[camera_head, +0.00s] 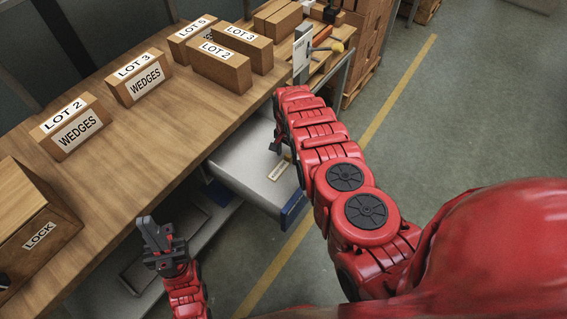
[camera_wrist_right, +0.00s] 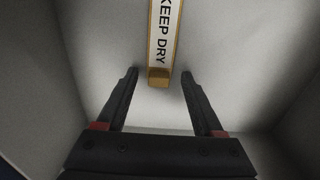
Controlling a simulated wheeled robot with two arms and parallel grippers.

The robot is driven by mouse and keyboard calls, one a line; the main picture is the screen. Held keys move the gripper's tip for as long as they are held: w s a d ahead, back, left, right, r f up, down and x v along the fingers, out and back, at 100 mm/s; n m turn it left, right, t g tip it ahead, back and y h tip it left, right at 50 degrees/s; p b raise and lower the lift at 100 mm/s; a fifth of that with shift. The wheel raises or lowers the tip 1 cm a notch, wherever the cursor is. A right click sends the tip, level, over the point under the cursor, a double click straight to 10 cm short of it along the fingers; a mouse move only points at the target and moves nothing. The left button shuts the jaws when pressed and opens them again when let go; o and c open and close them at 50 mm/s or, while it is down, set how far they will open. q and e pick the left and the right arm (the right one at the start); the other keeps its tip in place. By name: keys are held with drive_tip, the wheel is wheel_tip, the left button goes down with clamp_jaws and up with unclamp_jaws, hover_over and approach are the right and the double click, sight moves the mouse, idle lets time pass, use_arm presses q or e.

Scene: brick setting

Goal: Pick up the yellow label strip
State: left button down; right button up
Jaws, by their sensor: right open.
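The yellow label strip (camera_head: 279,171) lies in the open grey drawer (camera_head: 233,158). In the right wrist view the strip (camera_wrist_right: 162,35) has yellow edges, a white face reading "KEEP DRY" and a yellow block at its near end. My right gripper (camera_head: 282,139) reaches into the drawer. In the wrist view its fingers (camera_wrist_right: 160,76) are open and empty, one on each side of the line of the strip, with the block's end just ahead between the tips. My left gripper (camera_head: 155,232) is away from the drawer, beside the bench front; its finger gap is unclear.
The wooden bench (camera_head: 150,122) carries several labelled boxes, such as the "LOT 2 WEDGES" box (camera_head: 70,127) and the "LOCK" box (camera_head: 30,225). The drawer walls surround my right gripper. A blue edge (camera_head: 293,208) marks the drawer's front corner. The floor to the right is mostly open.

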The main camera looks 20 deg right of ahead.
drive_tip(key=shift+f, duration=0.1)
clamp_jaws()
idle(0.3)
